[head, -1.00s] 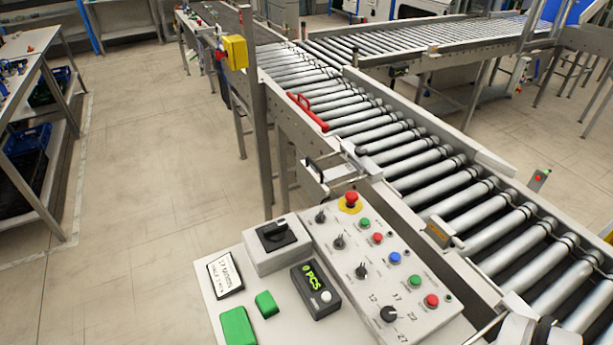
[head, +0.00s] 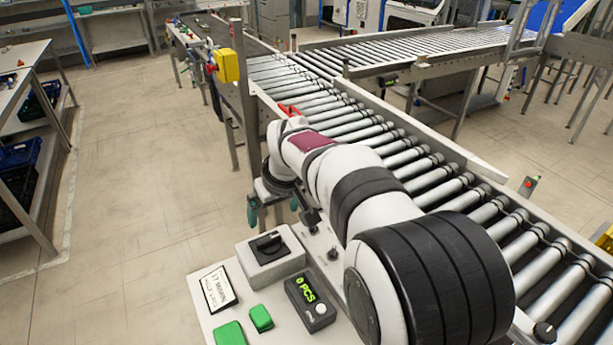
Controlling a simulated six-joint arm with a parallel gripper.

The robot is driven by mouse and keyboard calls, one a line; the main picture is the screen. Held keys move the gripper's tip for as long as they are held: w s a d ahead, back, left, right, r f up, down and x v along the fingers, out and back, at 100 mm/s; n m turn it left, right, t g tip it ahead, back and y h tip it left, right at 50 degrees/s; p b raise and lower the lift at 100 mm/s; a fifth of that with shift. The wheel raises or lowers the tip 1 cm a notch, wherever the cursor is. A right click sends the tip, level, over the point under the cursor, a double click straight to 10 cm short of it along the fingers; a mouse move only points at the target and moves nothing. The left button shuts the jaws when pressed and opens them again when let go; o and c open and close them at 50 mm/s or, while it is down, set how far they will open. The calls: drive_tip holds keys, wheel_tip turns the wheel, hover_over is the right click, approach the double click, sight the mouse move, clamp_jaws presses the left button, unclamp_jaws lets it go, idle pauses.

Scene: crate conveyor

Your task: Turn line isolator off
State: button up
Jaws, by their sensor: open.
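My gripper (head: 273,208) is open and empty, pointing down, just beyond the box in the picture and apart from the handle. A yellow box with a red part (head: 227,66) is on the post farther back. My arm hides most of the button panel.
A counter showing "0 PCS" (head: 308,300), a small sign (head: 218,289) and green blocks (head: 261,317) stand close around the box. The roller conveyor (head: 480,212) runs along the right. The floor at left is clear.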

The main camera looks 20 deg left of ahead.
sight(268, 239)
drive_tip(key=x, duration=1.5)
drive_tip(key=shift+f, duration=0.2)
drive_tip(key=c, duration=1.2)
